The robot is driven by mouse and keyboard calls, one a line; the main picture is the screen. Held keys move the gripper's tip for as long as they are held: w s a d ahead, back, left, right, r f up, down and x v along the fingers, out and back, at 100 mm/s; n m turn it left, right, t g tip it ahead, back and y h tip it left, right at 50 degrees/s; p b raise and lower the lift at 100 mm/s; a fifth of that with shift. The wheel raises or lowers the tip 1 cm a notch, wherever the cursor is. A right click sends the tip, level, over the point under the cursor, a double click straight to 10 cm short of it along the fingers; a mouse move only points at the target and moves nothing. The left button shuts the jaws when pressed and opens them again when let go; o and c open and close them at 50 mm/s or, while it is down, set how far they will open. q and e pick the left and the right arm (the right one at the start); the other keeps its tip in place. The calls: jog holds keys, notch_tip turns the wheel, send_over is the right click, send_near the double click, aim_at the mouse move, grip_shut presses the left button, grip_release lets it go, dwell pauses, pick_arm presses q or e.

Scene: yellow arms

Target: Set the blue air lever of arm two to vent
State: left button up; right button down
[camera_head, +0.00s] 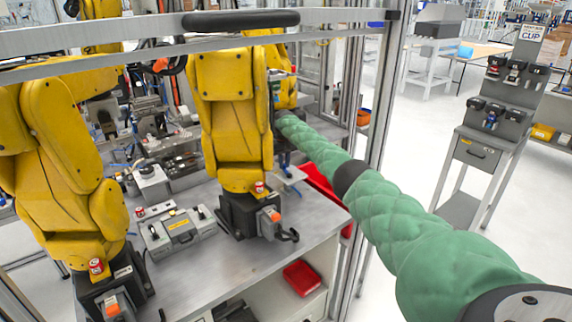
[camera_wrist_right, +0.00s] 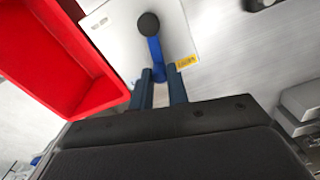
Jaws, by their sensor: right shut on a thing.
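The blue air lever (camera_wrist_right: 155,52) shows in the right wrist view, with a round black knob at its far end. It stands on a white box (camera_wrist_right: 112,38) with a small yellow label (camera_wrist_right: 187,62) beside the lever. My right gripper (camera_wrist_right: 160,73) is shut on the lever, one dark blue finger on each side of its lower part. In the head view my right arm, in a green sleeve, reaches behind the middle yellow arm (camera_head: 228,110); the lever cannot be made out there. My left gripper is not in view.
A red tray (camera_wrist_right: 62,55) lies close left of the white box. Another yellow arm (camera_head: 55,150) stands at the left, with a grey control box (camera_head: 178,228) between the arms. Metal posts (camera_head: 377,110) rise near my right arm. A red bin (camera_head: 302,277) sits below the bench top.

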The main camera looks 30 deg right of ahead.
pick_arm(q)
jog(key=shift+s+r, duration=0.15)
pick_arm(e)
jog(key=shift+a+n, duration=0.6)
jog(key=shift+n, duration=0.7)
jog(key=c, duration=1.4)
grip_release()
jog(key=shift+o, duration=0.2)
jog(key=shift+r, duration=0.15)
jog(key=shift+r+b, duration=0.3)
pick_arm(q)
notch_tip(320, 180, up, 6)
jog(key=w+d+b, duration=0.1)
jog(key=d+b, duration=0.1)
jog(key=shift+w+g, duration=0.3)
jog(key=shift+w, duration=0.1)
pick_arm(e)
notch_tip(320, 180, up, 7)
